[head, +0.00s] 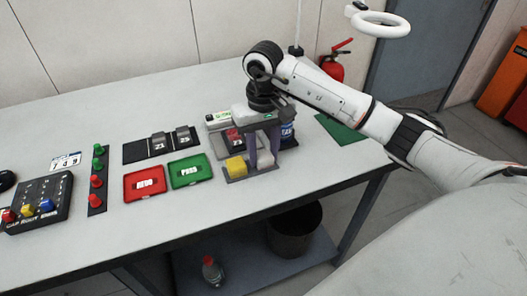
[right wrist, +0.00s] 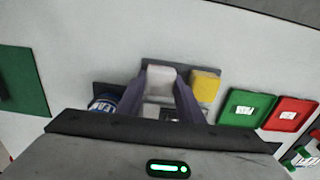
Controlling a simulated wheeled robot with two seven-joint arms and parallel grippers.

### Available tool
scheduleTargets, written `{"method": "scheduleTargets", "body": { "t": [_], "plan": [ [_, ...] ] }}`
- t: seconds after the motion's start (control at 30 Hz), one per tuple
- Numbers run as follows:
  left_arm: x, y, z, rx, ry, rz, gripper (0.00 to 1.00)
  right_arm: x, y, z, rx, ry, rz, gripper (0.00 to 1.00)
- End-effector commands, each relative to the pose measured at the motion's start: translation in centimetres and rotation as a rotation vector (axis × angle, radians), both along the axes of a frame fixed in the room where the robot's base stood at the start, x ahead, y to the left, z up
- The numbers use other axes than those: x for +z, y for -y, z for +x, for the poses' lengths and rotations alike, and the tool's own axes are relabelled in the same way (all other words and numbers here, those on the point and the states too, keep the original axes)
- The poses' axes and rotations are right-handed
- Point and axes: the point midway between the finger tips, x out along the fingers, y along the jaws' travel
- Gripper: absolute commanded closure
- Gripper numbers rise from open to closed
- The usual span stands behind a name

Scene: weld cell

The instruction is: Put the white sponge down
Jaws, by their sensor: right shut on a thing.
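My right gripper (head: 264,158) points down over a small grey tray (head: 264,170) near the table's front edge. In the right wrist view its two purple fingers (right wrist: 166,92) are shut on the white sponge (right wrist: 161,76). The sponge is beside a yellow block (right wrist: 205,86), which also shows on the tray in the head view (head: 236,167). In the head view the fingers mostly hide the white sponge. I cannot tell whether it touches the tray. My left gripper is in neither view.
Red (head: 145,184) and green (head: 190,171) trays lie left of the gripper. A blue-labelled can (head: 288,133) stands close behind it, to the right. A green mat (head: 340,131) lies farther right. A dark bin (head: 294,232) stands under the table.

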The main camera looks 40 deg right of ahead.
Motion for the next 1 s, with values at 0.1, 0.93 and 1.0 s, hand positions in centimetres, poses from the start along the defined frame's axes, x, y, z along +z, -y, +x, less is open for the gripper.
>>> {"method": "scheduleTargets", "body": {
  "t": [0.1,0.93,1.0],
  "plan": [
    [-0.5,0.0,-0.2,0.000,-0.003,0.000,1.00,-0.5,0.0,0.0,-0.001,0.000,-0.001,0.84],
    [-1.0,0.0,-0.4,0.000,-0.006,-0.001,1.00,6.1,0.1,0.2,-0.001,0.007,-0.002,0.48],
    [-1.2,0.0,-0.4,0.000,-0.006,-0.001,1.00,7.6,0.1,0.1,-0.001,0.006,-0.001,0.48]
  ]
}}
